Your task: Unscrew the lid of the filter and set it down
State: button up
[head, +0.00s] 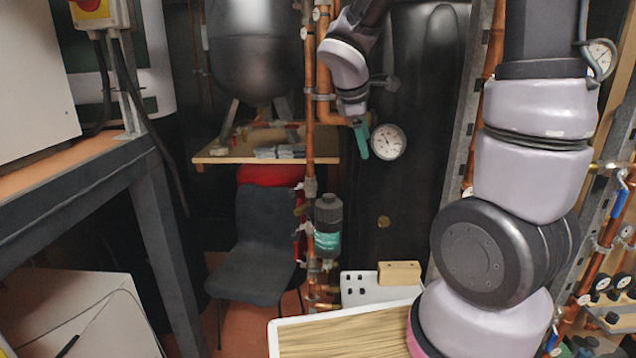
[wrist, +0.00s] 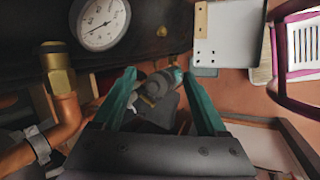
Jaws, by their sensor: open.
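The filter (head: 328,225) is a dark grey canister with a teal label, upright on the copper pipework in the head view. Its dark lid (head: 328,202) is at the top and appears to be in place. My gripper (head: 362,150) has teal fingers and is above and a little right of the filter, apart from it. In the wrist view my gripper (wrist: 160,73) is open and empty. A grey and teal shape that looks like the filter (wrist: 156,85) shows between and beyond the fingers, partly unclear.
A pressure gauge (head: 388,142) sits on the black tank, close beside my gripper. Vertical copper pipes (head: 309,100) run left of the gripper. A dark chair (head: 254,245) stands left of the filter. A white board with a wooden block (head: 399,273) is at lower right.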

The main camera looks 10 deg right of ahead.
jog(key=w+a+f+n+h, duration=0.1)
jog(key=w+a+f+n, duration=0.3)
jog(key=w+f+n, duration=0.15)
jog(key=n+t, duration=0.2)
jog(key=n, duration=0.7)
send_near(328, 196)
jog(key=shift+x, duration=4.7)
jog(key=shift+c, duration=0.3)
grip_shut()
jog(key=shift+n+y, duration=0.3)
jog(key=shift+n, duration=0.25)
jog(key=shift+r, duration=0.3)
jog(key=shift+r, duration=0.4)
